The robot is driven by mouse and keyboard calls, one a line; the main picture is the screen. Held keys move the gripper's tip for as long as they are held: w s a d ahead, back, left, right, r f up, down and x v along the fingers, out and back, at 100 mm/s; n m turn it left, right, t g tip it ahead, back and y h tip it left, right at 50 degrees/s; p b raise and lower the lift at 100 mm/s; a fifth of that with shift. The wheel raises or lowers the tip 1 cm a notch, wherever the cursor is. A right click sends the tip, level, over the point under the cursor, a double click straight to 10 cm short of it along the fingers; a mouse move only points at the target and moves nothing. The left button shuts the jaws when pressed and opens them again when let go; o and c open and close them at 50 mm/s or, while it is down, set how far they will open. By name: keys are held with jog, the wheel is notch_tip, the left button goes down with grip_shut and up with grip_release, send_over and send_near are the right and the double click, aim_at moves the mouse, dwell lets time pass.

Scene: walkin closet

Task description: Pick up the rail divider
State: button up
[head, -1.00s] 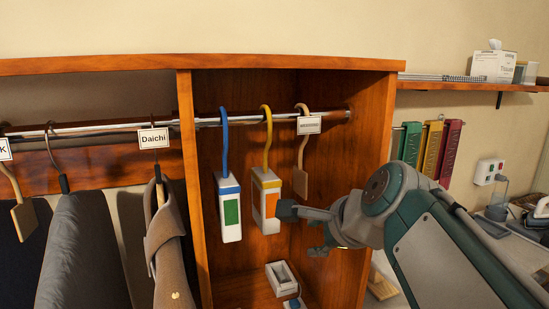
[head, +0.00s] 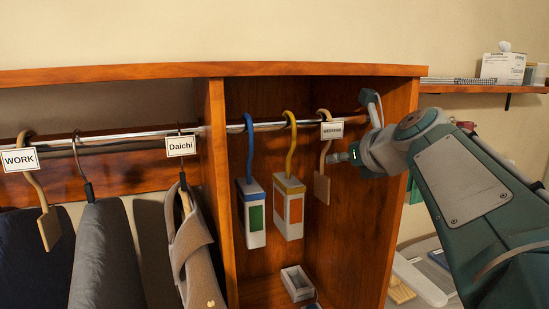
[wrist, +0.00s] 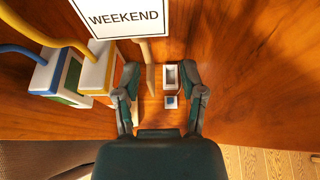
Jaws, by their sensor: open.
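A wooden hook-shaped rail divider (head: 322,187) with a white WEEKEND card (head: 332,130) hangs from the metal rail at the right of the right compartment. My gripper (head: 356,130) is open and empty just right of it, close to the rail end. In the wrist view, the WEEKEND card (wrist: 125,17) is at the top. The divider's wooden plate (wrist: 150,70) shows edge-on between the spread fingers of my gripper (wrist: 159,76), farther off. I see no contact. A similar divider with a WORK card (head: 47,229) hangs at the far left.
Two box-shaped hangers, one with a blue hook (head: 252,215) and one with a yellow hook (head: 289,210), hang left of the divider. A small grey tray (head: 297,284) sits below. The compartment's right wall (head: 397,140) is close to my arm. Clothes hang at left.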

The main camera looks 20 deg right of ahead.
aim_at(324, 161)
jog(key=w+a, duration=0.1)
jog(key=w+a+f, duration=0.1)
jog(key=w+a, duration=0.1)
jog(key=shift+f, duration=0.15)
jog(key=shift+w+d+f, duration=0.2)
jog(key=shift+w+f, duration=0.05)
jog(key=shift+w, duration=0.25)
jog(key=shift+w+d+f, duration=0.15)
jog(key=shift+w+f, duration=0.05)
jog(key=shift+w, duration=0.3)
jog(key=shift+d, duration=0.6)
jog(key=c, duration=0.4)
jog(key=shift+a, duration=0.2)
grip_shut()
jog(key=shift+a, duration=0.55)
